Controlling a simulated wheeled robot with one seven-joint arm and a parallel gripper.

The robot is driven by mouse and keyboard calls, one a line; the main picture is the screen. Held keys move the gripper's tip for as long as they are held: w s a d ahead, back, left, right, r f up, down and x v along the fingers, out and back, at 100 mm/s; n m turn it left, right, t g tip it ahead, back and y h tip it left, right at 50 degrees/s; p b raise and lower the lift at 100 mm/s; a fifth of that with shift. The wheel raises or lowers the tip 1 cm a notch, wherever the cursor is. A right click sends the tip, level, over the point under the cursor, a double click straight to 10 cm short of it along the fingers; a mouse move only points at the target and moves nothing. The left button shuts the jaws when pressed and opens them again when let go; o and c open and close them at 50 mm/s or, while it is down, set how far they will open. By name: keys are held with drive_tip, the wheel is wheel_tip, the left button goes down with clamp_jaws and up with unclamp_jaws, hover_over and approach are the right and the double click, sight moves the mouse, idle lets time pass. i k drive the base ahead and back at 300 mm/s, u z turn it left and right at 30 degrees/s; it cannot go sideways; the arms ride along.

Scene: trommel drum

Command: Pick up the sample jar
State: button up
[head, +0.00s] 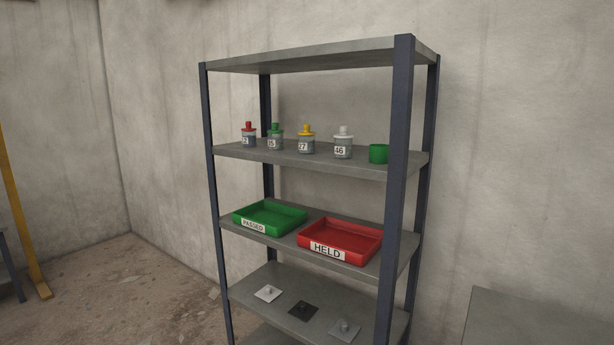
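Several small grey sample jars stand upright in a row on the second shelf from the top, each with a numbered white label. From left to right they are a red-capped jar (249,136), a green-capped jar (275,138), a yellow-capped jar (307,141) labelled 27, and a white-capped jar (343,145) labelled 46. The labels of the two left jars are too small to read surely. My gripper is not in this view.
A green cup (379,154) stands right of the jars, near the front right post (396,180). Below are an empty green PASSED tray (253,227) and red HELD tray (327,251). Several small plates lie on a lower shelf (262,285). A grey surface (520,320) is at right.

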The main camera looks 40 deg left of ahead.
sight(275, 141)
drive_tip(key=k, duration=0.5)
drive_tip(key=z, duration=0.7)
drive_tip(key=k, duration=1)
drive_tip(key=u, duration=1.7)
drive_tip(key=i, duration=1.05)
